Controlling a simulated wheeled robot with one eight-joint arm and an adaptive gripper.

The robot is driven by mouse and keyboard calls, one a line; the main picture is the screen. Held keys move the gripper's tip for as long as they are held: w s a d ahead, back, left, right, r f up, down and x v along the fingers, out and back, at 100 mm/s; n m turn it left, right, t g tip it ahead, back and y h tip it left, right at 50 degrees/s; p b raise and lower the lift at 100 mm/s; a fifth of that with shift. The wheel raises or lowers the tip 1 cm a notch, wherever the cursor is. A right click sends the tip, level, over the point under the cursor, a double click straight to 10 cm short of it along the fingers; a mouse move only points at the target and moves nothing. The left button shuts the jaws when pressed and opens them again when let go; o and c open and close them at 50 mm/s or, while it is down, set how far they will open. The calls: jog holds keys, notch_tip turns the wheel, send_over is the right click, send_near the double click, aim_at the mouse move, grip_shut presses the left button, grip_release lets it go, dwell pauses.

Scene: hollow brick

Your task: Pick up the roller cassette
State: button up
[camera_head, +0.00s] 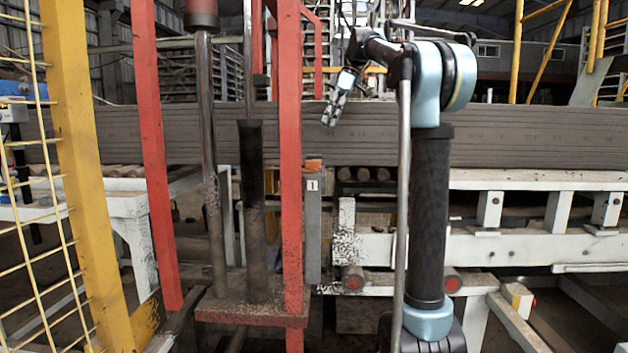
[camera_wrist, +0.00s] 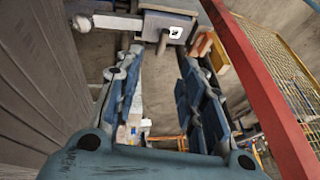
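I cannot single out a roller cassette with certainty in either view. My gripper (camera_head: 332,116) hangs high in front of the stacked grey boards, tilted down to the left. In the wrist view its two blue-padded fingers (camera_wrist: 160,55) are spread apart, with nothing held between them. Beyond the fingertips is a grey metal post or bracket (camera_wrist: 155,24) with a small white label. An orange block (camera_wrist: 208,48) is beside it, to the right of the right finger. In the head view an orange piece (camera_head: 314,164) sits by the top of a grey post (camera_head: 313,215) labelled 1.
Red uprights (camera_head: 291,120) stand left of my gripper; one (camera_wrist: 262,90) crosses the wrist view's right side. The grey board stack (camera_head: 500,135) spans behind the arm. White conveyor frames (camera_head: 530,245) and red-ended rollers (camera_head: 353,278) lie below. A yellow mesh fence (camera_head: 75,130) is far left.

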jog(key=x, duration=1.2)
jog(key=shift+s+a+f, duration=0.1)
jog(key=shift+s+f, duration=0.1)
jog(key=shift+f, duration=0.05)
jog(key=shift+c, duration=0.5)
grip_shut()
